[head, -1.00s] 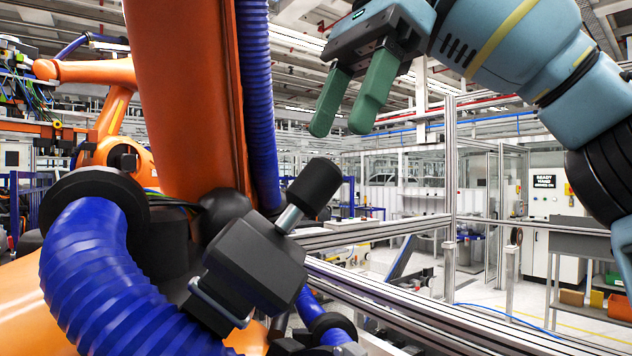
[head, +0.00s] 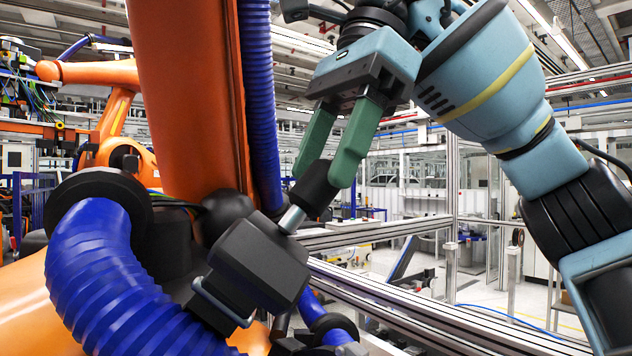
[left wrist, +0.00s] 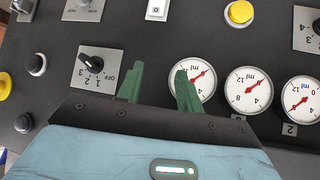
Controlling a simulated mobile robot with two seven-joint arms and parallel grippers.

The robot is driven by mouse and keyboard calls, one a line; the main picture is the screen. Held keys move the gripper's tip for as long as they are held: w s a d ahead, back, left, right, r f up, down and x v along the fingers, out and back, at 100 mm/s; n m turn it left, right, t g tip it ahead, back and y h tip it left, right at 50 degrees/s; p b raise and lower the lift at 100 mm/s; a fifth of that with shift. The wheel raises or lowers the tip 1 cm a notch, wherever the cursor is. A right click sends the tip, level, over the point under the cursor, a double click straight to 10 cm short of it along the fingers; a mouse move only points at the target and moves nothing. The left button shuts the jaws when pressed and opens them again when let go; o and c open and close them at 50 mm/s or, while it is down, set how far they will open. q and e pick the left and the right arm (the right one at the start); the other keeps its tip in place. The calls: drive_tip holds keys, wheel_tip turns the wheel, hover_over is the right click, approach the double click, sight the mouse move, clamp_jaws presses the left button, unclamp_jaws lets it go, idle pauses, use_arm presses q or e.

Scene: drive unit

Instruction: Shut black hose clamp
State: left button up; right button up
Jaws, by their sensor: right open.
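The black hose clamp (head: 258,268) is a dark block beside the thick blue hose. Its black cylindrical knob (head: 318,190) sits on a short metal rod that tilts up and to the right. My right gripper (head: 322,178) comes down from above with its two green fingers apart. The fingertips are at the knob, one on each side of it in the picture; I cannot tell whether they touch it. My left gripper (left wrist: 160,72) shows in the left wrist view with its green fingers apart and nothing seen between them, before a dark control panel.
The blue ribbed hose (head: 110,270) and the orange robot arm (head: 185,100) crowd the left of the clamp. Metal rails (head: 430,305) run to its right. The panel carries a rotary switch (left wrist: 92,63) and round gauges (left wrist: 248,90).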

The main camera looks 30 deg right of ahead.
sight(279, 246)
drive_tip(key=shift+x, duration=1.5)
clamp_jaws()
